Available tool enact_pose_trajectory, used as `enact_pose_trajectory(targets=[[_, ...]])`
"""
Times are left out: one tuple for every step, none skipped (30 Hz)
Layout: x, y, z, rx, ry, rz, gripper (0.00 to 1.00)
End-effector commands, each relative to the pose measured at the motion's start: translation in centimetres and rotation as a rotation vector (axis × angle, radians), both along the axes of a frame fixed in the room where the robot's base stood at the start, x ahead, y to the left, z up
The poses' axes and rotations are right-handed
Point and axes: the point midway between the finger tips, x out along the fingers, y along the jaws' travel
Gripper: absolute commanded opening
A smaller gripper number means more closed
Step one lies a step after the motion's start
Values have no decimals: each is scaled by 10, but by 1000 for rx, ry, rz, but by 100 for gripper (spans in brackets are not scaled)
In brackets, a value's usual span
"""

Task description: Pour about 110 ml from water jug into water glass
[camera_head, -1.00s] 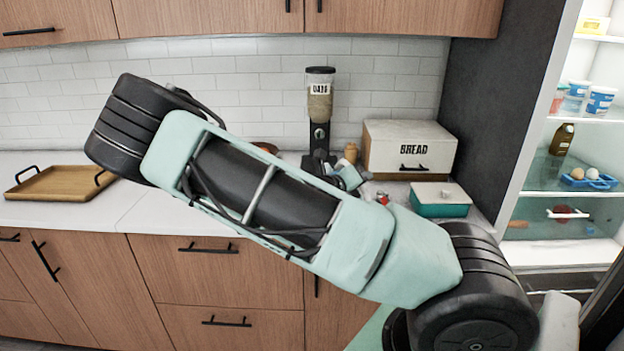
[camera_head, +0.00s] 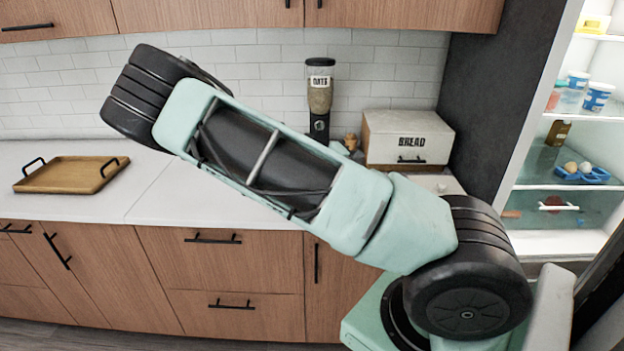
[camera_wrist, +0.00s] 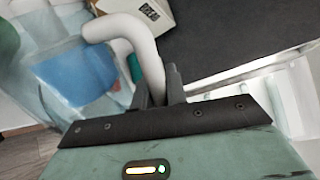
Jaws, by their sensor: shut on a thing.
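In the wrist view the water jug (camera_wrist: 75,80) is a clear vessel with blue water inside and a thick white handle (camera_wrist: 135,35). My gripper (camera_wrist: 158,84) is shut on the lower part of that handle, with a finger on each side. The jug body is left of the fingers and appears tilted in this view; its rim is not clearly seen. In the head view my arm covers my gripper and the jug. I cannot make out the water glass in either view.
A bread box (camera_head: 408,138) and a grain dispenser (camera_head: 320,100) stand at the back of the counter. A wooden tray (camera_head: 72,175) lies at the left. The counter (camera_head: 190,200) between tray and arm is clear. Open shelves (camera_head: 560,210) with food stand at the right.

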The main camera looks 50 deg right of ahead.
Motion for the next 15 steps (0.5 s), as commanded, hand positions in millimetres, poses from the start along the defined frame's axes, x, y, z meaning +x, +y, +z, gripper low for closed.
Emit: enact_pose_trajectory(targets=[[1, -1, 3, -1, 4, -1, 0], [1, -1, 4, -1, 7, 0, 0], [2, -1, 5, 0, 12, 0, 0], [2, -1, 5, 1, 16, 0, 0], [2, -1, 6, 1, 20, -1, 0], [4, -1, 8, 1, 25, -1, 0], [4, -2, 9, 1, 28, -1, 0], [5, -2, 9, 2, 33, -2, 0], [6, -2, 10, 2, 39, -2, 0], [7, -2, 11, 3, 43, -1, 0], [8, -2, 11, 4, 47, -1, 0], [9, -2, 11, 5, 52, 0, 0], [10, -2, 12, 6, 55, 0, 0], [11, -3, 12, 7, 59, 0, 0], [12, -3, 13, 7, 63, 0, 0]])
